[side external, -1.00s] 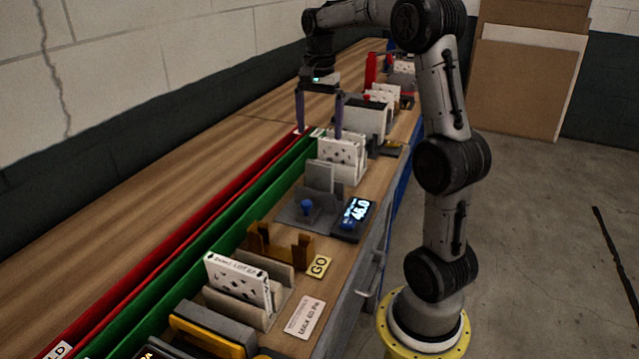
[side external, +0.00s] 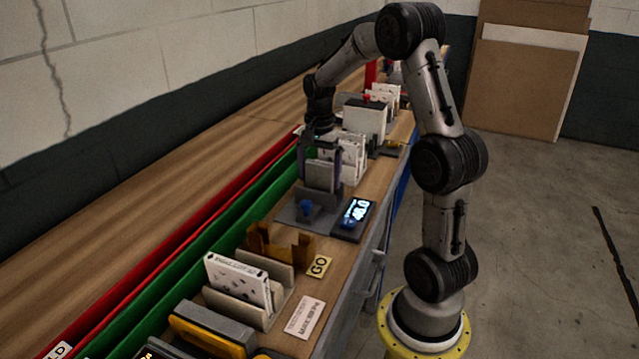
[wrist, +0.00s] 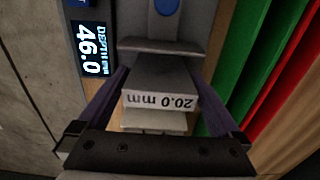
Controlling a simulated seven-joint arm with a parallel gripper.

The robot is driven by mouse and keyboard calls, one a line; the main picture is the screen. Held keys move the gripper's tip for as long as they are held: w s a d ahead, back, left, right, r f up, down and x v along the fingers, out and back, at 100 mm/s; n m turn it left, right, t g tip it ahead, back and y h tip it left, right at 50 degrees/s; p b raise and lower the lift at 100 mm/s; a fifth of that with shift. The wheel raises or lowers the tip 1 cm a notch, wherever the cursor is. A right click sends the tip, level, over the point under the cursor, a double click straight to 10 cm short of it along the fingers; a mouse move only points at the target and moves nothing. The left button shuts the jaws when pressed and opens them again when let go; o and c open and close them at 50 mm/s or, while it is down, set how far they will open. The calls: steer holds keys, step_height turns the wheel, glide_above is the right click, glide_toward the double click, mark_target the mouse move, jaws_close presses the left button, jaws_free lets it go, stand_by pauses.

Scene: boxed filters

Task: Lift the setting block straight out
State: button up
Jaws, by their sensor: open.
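The setting block (wrist: 160,78) is a grey block marked 20.0 mm on its near face in the wrist view. It sits in the depth gauge fixture (side external: 290,212), against an upright plate. In the side view the grey block (side external: 320,176) shows between my fingers. My gripper (wrist: 163,85) is open, with one purple finger on each side of the block. A gap shows beside the block in the wrist view. In the side view my gripper (side external: 319,175) is low over the fixture, and its lower fingertips are partly hidden.
A depth display (side external: 352,215) reading 46.0 stands right of the fixture. Green (side external: 215,222) and red (side external: 190,215) rails run along the left. White patterned boxes (side external: 350,158) stand close behind my gripper. A brown stand (side external: 280,245) and a GO label (side external: 319,266) are in front.

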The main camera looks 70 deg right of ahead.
steer(key=shift+f, duration=0.25)
steer(key=shift+r, duration=0.1)
jaws_close()
steer(key=shift+r, duration=0.1)
stand_by(0.3)
